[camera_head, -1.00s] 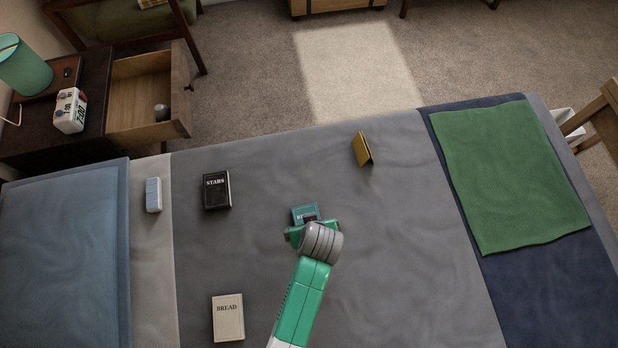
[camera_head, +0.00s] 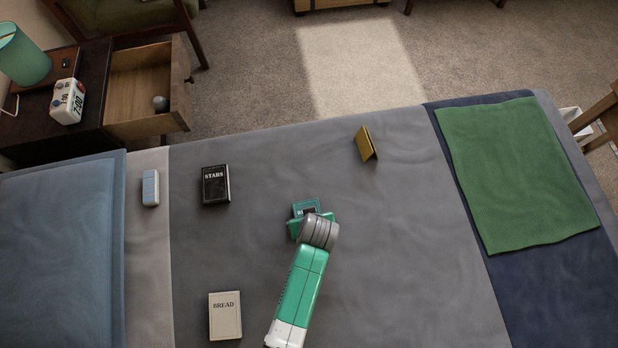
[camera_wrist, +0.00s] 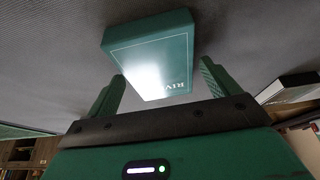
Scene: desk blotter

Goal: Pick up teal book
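The teal book (camera_head: 304,206) lies on the grey bedcover near the middle of the bed in the head view. My gripper and wrist hide its lower part there. In the wrist view the teal book (camera_wrist: 150,52) is just ahead of my gripper (camera_wrist: 162,70), with white letters partly readable as "RIV" on its cover. The two green fingers are apart, one toward each side of the book's near end. A gap shows between the book and the gripper's palm. I cannot tell whether the fingertips touch it.
A black "STARS" book (camera_head: 215,185) and a cream "BREAD" book (camera_head: 225,315) lie to the left. A gold standing folded card (camera_head: 365,144) is at the upper right. A small pale block (camera_head: 150,187) lies near the blue pillow (camera_head: 60,250). The bedcover around the teal book is clear.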

